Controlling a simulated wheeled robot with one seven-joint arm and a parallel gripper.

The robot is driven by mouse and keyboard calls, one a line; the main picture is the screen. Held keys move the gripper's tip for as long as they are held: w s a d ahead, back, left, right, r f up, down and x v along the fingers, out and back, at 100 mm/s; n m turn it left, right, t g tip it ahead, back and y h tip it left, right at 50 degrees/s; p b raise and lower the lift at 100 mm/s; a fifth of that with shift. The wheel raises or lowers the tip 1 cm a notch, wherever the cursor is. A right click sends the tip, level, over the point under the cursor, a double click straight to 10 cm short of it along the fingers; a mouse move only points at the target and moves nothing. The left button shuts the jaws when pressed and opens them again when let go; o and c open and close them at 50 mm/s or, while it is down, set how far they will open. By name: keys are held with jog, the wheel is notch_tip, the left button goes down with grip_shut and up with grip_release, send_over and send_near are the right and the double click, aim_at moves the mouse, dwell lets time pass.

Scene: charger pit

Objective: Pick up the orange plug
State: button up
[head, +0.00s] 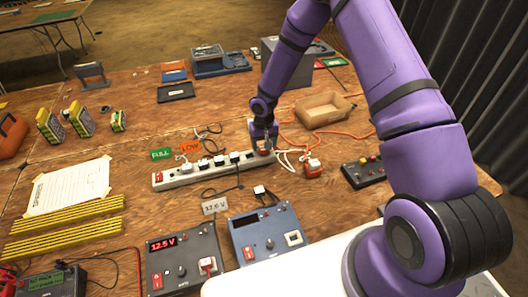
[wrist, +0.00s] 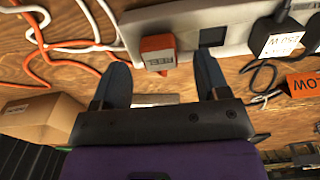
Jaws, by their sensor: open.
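The orange plug (wrist: 157,46) has a pale label and sits at the end of the white power strip (wrist: 190,22) in the wrist view. In the head view only a little of the orange plug (head: 265,152) shows under my gripper (head: 264,143), at the strip's right end. In the wrist view my gripper (wrist: 160,66) is open, its two dark fingers apart with the plug showing between their tips. I cannot tell how far the fingertips are above the strip. Nothing is held.
A dark socket (wrist: 212,37) is beside the plug, then a black labelled plug (wrist: 278,38). Orange and white cables lie around the strip's end.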

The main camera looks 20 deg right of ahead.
jog(key=shift+f, duration=1.4)
jog(key=shift+c, duration=0.5)
jog(key=c, duration=0.9)
jog(key=shift+c, duration=0.2)
jog(key=shift+r, duration=0.15)
